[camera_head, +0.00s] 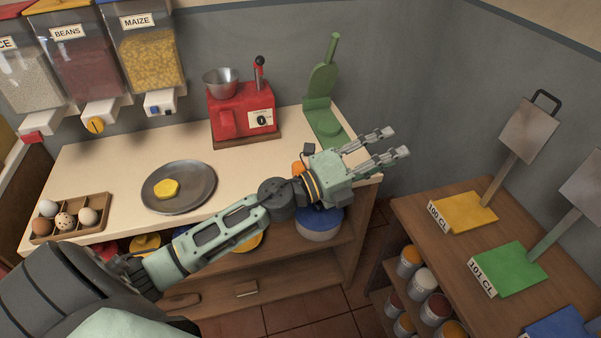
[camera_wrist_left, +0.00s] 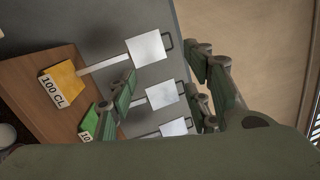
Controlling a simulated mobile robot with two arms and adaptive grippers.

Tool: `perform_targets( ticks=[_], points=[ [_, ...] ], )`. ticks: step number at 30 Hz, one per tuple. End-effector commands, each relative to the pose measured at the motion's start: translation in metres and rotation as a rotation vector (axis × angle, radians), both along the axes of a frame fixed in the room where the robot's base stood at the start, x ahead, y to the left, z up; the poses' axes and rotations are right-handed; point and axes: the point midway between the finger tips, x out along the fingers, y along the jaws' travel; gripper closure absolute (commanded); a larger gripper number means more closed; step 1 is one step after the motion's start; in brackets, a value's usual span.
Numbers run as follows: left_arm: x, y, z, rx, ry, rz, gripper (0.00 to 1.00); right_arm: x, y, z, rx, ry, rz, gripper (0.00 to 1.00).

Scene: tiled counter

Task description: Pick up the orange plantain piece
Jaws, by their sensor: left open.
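A small orange piece (camera_head: 298,167) shows on the counter's right part in the head view. My left wrist partly hides it, so I cannot make out its full shape. My left gripper (camera_head: 395,143) is open and empty. It is to the right of the orange piece, over the counter's right end, and its fingers point right. The wrist view shows the two fingers apart with nothing between them and does not show the orange piece. My right gripper is not in view.
A grey plate (camera_head: 205,198) holds a yellow piece (camera_head: 167,188). An egg tray (camera_head: 98,203) stands at the left. A red machine (camera_head: 229,125) and a green press (camera_head: 320,95) stand at the back. A wooden shelf (camera_head: 425,240) with yellow and green measures is at the right.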

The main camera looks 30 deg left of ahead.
Motion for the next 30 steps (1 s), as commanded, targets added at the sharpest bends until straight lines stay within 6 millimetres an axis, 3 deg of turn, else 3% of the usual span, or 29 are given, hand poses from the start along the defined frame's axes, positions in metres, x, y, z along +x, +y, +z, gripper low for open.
perform_targets(
  ticks=[3,5,7,11,15,18,21,24,30],
  points=[
    [-0.003,-0.014,-0.01,0.344,-0.087,-0.183,0.54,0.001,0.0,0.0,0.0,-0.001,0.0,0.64],
    [-0.005,-0.011,-0.024,0.52,-0.101,-0.262,0.54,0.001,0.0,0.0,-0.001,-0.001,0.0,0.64],
    [-0.006,0.006,-0.044,0.73,-0.089,-0.342,0.54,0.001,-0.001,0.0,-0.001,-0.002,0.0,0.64],
    [-0.004,0.07,-0.078,1.106,0.009,-0.443,0.54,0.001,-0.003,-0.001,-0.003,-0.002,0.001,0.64],
    [-0.008,0.157,-0.093,1.414,0.185,-0.485,0.54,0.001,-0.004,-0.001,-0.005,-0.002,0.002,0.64],
    [-0.014,0.206,-0.091,1.547,0.3,-0.488,0.54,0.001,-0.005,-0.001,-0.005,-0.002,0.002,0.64],
    [-0.02,0.234,-0.089,1.615,0.375,-0.487,0.54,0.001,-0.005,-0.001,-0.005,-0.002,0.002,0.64],
    [-0.021,0.244,-0.092,1.637,0.407,-0.488,0.54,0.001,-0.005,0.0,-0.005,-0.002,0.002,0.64],
    [-0.012,0.241,-0.111,1.636,0.406,-0.489,0.54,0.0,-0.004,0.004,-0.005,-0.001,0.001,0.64]
  ],
)
